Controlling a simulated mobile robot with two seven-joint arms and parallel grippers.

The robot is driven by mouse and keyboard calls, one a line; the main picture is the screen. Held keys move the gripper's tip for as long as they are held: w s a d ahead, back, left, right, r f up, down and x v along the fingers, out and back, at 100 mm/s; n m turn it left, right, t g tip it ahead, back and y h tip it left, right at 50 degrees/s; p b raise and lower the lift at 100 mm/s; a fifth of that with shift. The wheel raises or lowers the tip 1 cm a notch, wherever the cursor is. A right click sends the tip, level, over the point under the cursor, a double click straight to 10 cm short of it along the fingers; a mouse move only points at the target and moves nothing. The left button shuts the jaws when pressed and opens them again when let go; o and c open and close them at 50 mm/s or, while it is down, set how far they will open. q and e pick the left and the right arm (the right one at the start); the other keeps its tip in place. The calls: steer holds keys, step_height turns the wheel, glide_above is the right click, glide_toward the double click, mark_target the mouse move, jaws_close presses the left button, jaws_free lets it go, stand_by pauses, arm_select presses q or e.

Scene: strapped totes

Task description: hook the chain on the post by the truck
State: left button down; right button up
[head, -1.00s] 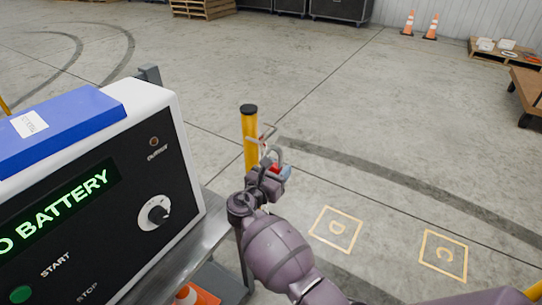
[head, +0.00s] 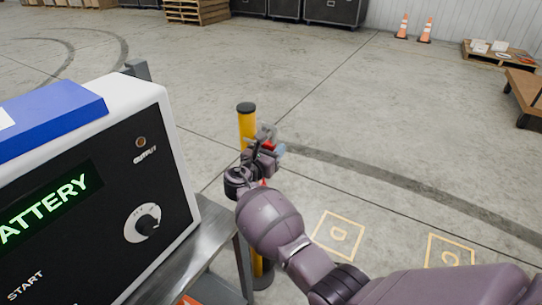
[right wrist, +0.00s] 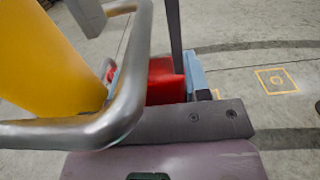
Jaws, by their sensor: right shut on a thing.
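The yellow post (head: 247,127) with a black cap stands just beyond my right gripper (head: 268,150) in the head view. The post (right wrist: 45,55) fills the left of the right wrist view. My right gripper is shut on a red piece, seemingly part of the chain (right wrist: 164,82). A bent silver metal hook (right wrist: 125,108) passes close in front of the post in the wrist view; I cannot tell whether it touches the post or how it joins the red piece. Most of the chain is hidden by my arm. My left gripper is out of view.
A battery machine (head: 105,190) on a metal bench (head: 205,235) stands close on the left. Floor squares D (head: 338,234) and C (head: 450,255) lie to the right. Orange cones (head: 402,27) and pallets (head: 197,10) are far back. The floor behind the post is clear.

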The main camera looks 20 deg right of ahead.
step_height(320, 180, down, 2)
steer(key=shift+s+f, duration=0.1)
steer(key=shift+f, duration=0.1)
steer(key=o, duration=1.1)
steer(key=shift+c, duration=0.2)
steer(key=p+v, duration=0.1)
steer(key=v, duration=0.9)
steer(key=shift+s+a+f+p, duration=0.15)
steer(key=shift+s+a+p, duration=0.1)
steer(key=shift+s+p, duration=0.1)
